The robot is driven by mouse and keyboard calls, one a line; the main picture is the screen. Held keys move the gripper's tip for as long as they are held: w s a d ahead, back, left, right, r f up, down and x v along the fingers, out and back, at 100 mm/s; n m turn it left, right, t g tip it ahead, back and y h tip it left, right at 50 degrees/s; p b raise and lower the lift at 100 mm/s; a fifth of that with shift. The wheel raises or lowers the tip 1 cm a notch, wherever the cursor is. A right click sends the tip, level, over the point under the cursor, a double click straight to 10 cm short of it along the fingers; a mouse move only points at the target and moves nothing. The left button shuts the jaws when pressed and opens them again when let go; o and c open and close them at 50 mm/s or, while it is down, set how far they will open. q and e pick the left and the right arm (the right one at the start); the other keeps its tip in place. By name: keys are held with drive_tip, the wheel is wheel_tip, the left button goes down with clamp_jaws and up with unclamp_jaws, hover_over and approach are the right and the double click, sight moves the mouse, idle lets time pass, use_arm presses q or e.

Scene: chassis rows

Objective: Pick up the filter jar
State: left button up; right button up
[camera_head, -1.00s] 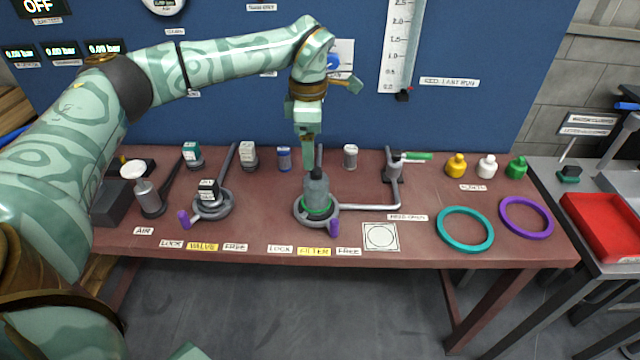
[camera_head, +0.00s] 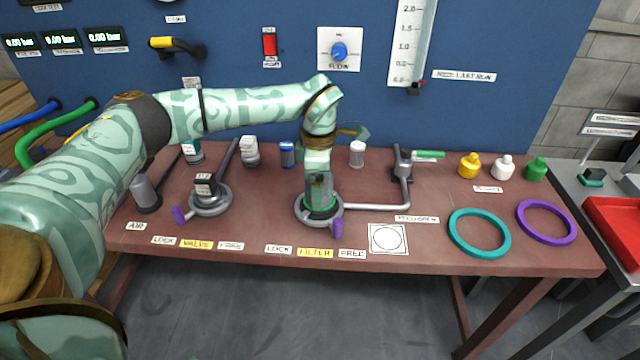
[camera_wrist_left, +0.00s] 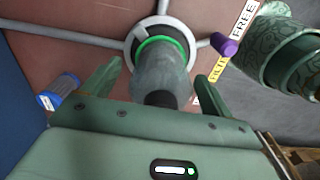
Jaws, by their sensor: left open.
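The filter jar (camera_head: 322,202) is grey and translucent with a green ring at its foot. It stands upright in a grey round holder with a purple lever (camera_head: 337,229), behind the yellow FILTER label (camera_head: 315,253). My left gripper (camera_head: 319,183) has come down over the jar and hides much of it in the head view. In the left wrist view the jar (camera_wrist_left: 160,72) sits between the two spread fingers of my left gripper (camera_wrist_left: 154,82). Gaps show beside it, so the fingers look apart from it. My right gripper is in neither view.
A blue-and-white cylinder (camera_head: 287,154) and a white-topped cylinder (camera_head: 357,154) stand behind. A grey pipe (camera_head: 375,207) runs right from the holder. Teal (camera_head: 480,252) and purple (camera_head: 546,238) rings lie at the right.

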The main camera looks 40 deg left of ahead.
use_arm(q)
drive_tip(key=c, duration=1.1)
wheel_tip(320, 180, up, 10)
drive_tip(key=p, duration=0.3)
drive_tip(key=shift+p, duration=0.3)
drive_tip(key=shift+c, duration=0.2)
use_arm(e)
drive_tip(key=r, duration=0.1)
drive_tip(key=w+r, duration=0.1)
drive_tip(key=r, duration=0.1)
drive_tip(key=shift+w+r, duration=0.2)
use_arm(q)
drive_tip(key=shift+r+p, duration=0.2)
drive_tip(key=shift+p, duration=0.35)
drive_tip(key=shift+f, duration=0.15)
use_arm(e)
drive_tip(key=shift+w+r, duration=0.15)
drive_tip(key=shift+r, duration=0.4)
